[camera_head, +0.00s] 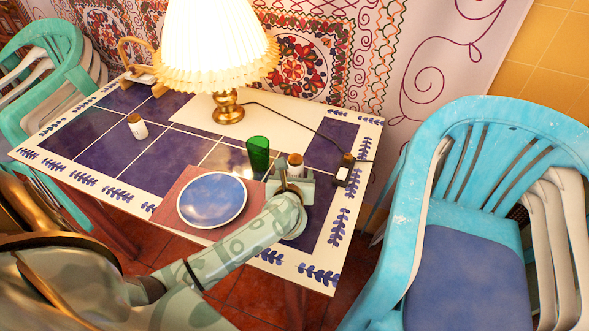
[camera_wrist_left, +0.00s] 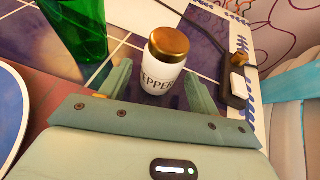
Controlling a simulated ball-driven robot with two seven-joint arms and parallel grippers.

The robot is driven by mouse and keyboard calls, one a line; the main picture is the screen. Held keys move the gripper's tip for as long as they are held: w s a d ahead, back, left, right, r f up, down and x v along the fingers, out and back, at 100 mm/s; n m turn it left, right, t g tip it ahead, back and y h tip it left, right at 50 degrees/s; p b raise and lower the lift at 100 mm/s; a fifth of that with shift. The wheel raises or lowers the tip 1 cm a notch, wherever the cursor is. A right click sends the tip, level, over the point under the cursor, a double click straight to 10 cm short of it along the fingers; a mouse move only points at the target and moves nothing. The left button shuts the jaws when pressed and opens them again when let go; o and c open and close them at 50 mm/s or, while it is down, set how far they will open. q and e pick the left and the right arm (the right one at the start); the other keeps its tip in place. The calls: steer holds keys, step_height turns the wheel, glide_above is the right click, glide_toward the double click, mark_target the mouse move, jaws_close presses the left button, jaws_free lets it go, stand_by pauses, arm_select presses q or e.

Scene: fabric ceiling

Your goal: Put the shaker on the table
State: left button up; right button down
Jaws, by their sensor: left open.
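A white pepper shaker (camera_head: 295,160) with a copper-brown lid stands upright on the tiled table (camera_head: 85,129), near its right end. It also shows in the left wrist view (camera_wrist_left: 160,72), with part of its "PEPPER" label facing me. My left gripper (camera_head: 291,176) is open around or just in front of the shaker, one finger on each side. Gaps show between the fingers and the shaker in the wrist view. In the head view the gripper hides the shaker's lower part. A second similar shaker (camera_head: 137,127) stands on the left part of the table. My right gripper is not in view.
A green glass (camera_head: 258,155) stands close left of the gripper. A blue plate (camera_head: 212,199) lies on a reddish mat (camera_head: 170,212). A power strip (camera_head: 343,174) with a cable lies to the right. A lit lamp (camera_head: 228,108) stands behind. Turquoise chairs (camera_head: 470,230) flank the table.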

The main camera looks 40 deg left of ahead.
arm_select(q)
steer(key=p+v, duration=0.2)
steer(key=v, duration=0.7)
steer(key=shift+s+d, duration=0.1)
steer(key=shift+d, duration=0.05)
